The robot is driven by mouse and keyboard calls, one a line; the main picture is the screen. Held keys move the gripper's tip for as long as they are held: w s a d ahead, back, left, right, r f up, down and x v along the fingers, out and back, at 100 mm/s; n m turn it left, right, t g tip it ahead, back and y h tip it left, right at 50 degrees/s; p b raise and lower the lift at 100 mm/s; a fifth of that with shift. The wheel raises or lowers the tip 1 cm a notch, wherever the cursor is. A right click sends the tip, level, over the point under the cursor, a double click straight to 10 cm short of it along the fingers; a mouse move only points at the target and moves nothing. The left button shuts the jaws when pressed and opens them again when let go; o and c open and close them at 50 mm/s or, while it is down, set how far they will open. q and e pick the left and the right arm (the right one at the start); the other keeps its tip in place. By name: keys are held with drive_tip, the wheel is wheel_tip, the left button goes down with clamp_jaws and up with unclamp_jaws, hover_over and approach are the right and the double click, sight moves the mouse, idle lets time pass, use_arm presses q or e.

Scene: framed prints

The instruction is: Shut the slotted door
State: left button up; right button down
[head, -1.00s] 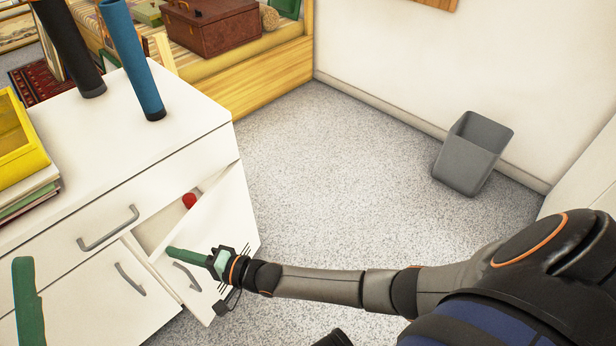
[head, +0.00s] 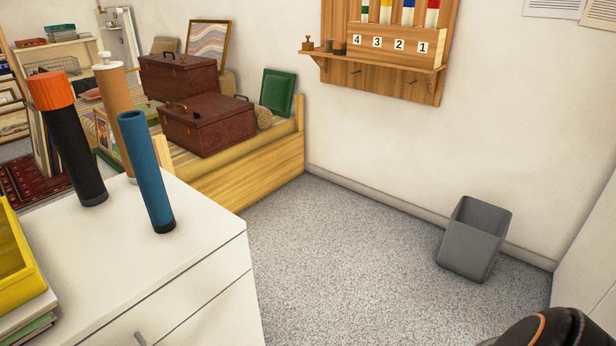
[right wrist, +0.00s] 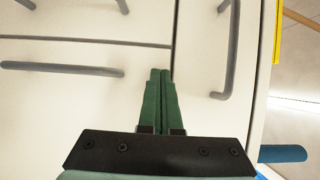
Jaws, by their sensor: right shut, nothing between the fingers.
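The white cabinet (head: 190,225) stands at the lower left of the head view, its lower doors out of that frame. In the right wrist view, turned sideways, the door panel (right wrist: 60,110) with a grey bar handle (right wrist: 60,68) lies left of my gripper. It looks about flush with its neighbour, with a thin dark seam between them. I see no slots on the visible part. My right gripper (right wrist: 160,75) has green fingers, shut together and empty, in front of the cabinet near the door–drawer seam. Whether it touches is unclear. My left gripper is out of view.
A blue tube (head: 147,175), a black tube with an orange cap (head: 70,140) and a yellow tray (head: 18,250) are on the cabinet top. A grey bin (head: 474,240) stands by the wall. The carpet (head: 340,260) between is clear.

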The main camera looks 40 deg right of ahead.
drive_tip(key=shift+w+r, duration=0.25)
drive_tip(key=shift+w, duration=0.2)
drive_tip(key=p+v, duration=0.4)
drive_tip(key=v, duration=0.9)
drive_tip(key=shift+s+a+f, duration=0.2)
drive_tip(key=shift+s+f, duration=0.05)
drive_tip(key=shift+f, duration=0.05)
